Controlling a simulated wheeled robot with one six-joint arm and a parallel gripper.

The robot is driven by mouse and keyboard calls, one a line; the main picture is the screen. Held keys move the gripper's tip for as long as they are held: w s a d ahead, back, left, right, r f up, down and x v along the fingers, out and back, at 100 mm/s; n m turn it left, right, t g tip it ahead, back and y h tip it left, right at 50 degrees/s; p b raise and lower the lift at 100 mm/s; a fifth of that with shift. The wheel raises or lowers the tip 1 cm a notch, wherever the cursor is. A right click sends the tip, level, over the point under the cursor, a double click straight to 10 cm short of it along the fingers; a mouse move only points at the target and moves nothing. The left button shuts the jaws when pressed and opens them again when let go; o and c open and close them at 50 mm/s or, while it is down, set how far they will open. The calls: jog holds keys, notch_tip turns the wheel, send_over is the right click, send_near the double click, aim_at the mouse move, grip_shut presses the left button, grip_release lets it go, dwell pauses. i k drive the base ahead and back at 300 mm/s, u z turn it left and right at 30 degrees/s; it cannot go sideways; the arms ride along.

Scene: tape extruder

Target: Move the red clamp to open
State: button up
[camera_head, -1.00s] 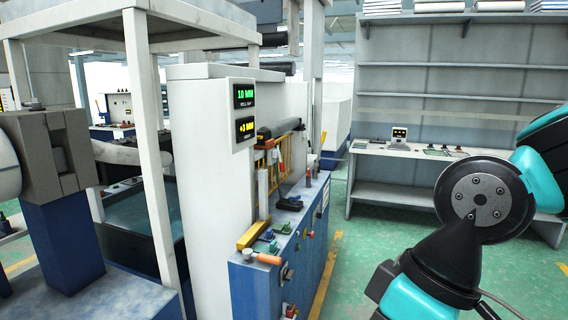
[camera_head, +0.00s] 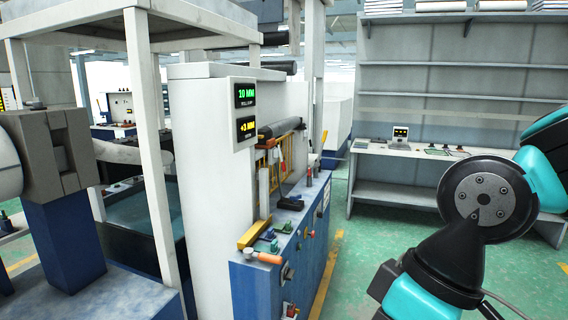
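On top of the blue machine cabinet (camera_head: 250,283), a lever with an orange-red handle (camera_head: 265,258) lies near the front left corner. A small upright red-topped part (camera_head: 309,176) stands farther back on the same top. I cannot tell which of these is the red clamp, or whether it is open or closed. My gripper is outside the picture. Only my teal and black arm links show at the right, apart from the machine.
A white panel with two digital displays (camera_head: 245,113) rises beside the cabinet. A yellow block (camera_head: 253,233) and green parts (camera_head: 282,227) sit near the lever. A grey shelf unit (camera_head: 450,75) stands behind. Green floor (camera_head: 350,262) is clear between cabinet and arm.

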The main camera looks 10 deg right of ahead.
aim_at(282, 162)
jog(key=z, duration=0.3)
jog(key=i, duration=1.75)
jog(key=z, duration=0.05)
